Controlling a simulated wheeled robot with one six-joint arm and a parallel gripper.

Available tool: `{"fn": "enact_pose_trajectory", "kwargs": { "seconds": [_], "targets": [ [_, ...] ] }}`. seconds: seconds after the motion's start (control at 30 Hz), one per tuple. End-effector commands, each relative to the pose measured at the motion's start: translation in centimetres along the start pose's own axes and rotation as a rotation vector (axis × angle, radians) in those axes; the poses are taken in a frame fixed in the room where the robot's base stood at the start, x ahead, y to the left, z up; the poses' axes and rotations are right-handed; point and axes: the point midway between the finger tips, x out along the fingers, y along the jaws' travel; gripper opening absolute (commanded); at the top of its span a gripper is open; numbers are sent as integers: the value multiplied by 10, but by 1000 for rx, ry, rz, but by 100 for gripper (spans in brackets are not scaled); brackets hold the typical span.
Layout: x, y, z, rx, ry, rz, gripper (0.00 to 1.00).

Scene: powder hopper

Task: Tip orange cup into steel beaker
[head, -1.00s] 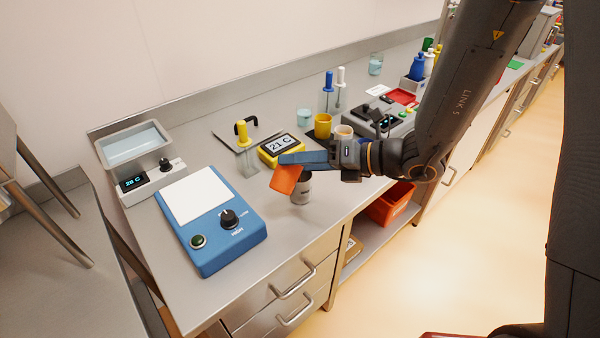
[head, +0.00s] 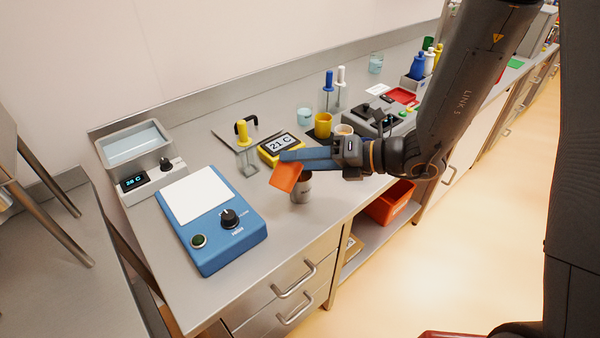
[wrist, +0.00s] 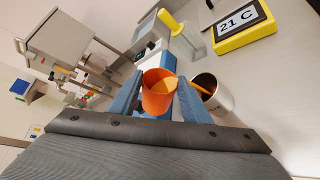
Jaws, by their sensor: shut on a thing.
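My gripper (head: 287,159) has blue fingers shut on the orange cup (head: 284,177), which is tilted. In the wrist view the cup (wrist: 153,99) sits between the fingers, with yellow-orange powder inside. The steel beaker (head: 302,190) stands upright on the bench, just below and beside the cup, its rim partly hidden by the cup in the head view. In the wrist view the beaker (wrist: 221,103) is open and dark inside, right of the right finger. An orange streak runs from beside that finger to the beaker's mouth.
A blue hotplate-like device (head: 217,245) lies left of the beaker. A yellow display reading 21 C (head: 269,153) and a yellow-handled tool (head: 242,133) stand behind. A yellow cup (head: 323,121) and a pale cup (head: 343,130) are behind my gripper. The bench's front edge is close.

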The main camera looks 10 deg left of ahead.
Motion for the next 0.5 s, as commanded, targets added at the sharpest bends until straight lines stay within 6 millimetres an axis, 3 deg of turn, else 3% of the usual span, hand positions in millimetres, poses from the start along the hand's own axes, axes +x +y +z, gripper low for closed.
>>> {"fn": "enact_pose_trajectory", "kwargs": {
  "seconds": [0.5],
  "targets": [
    [0,0,1,51,9,23,19]
  ]
}}
